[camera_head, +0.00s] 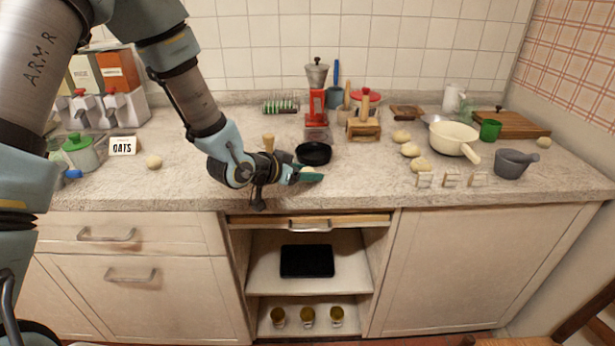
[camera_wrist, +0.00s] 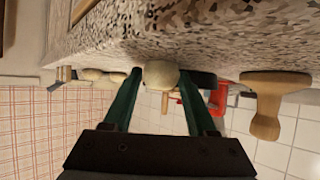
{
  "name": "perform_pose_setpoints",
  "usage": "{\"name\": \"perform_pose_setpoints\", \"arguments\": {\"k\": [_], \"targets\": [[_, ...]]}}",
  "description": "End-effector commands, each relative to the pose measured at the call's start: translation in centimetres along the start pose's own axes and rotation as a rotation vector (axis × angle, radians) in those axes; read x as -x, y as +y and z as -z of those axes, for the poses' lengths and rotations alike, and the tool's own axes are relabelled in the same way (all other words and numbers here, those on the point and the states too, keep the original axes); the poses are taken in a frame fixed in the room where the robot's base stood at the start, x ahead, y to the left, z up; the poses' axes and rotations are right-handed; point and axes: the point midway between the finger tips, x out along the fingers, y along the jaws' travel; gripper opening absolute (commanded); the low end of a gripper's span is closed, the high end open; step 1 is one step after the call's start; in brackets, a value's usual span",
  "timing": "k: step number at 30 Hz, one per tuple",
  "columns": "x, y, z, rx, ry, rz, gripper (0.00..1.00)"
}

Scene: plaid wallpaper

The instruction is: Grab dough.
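Several pale, round lumps of dough lie on the stone counter. Three sit in a row right of centre, the front one (camera_head: 420,165), the middle one (camera_head: 410,150) and the back one (camera_head: 401,136). Another lump (camera_head: 154,162) is at the left and one (camera_head: 543,142) at the far right. My gripper (camera_head: 316,174) is low over the counter's front, pointing right, left of the row. In the wrist view, which looks upside down, its green fingers (camera_wrist: 160,75) are apart.
A black pan (camera_head: 314,153) stands close behind my gripper. A wooden knobbed tool (camera_wrist: 265,105) is at the right in the wrist view.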

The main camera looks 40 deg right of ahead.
Motion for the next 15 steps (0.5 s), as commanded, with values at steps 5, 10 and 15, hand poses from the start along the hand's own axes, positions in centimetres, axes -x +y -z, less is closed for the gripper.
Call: {"name": "perform_pose_setpoints", "arguments": {"k": [5,10,15], "targets": [[0.01,0.00,0.01,0.000,0.000,0.000,0.36],[0.02,0.00,0.02,0.000,0.000,0.000,0.17],[0.02,0.00,0.02,0.000,0.000,0.000,0.00]]}}
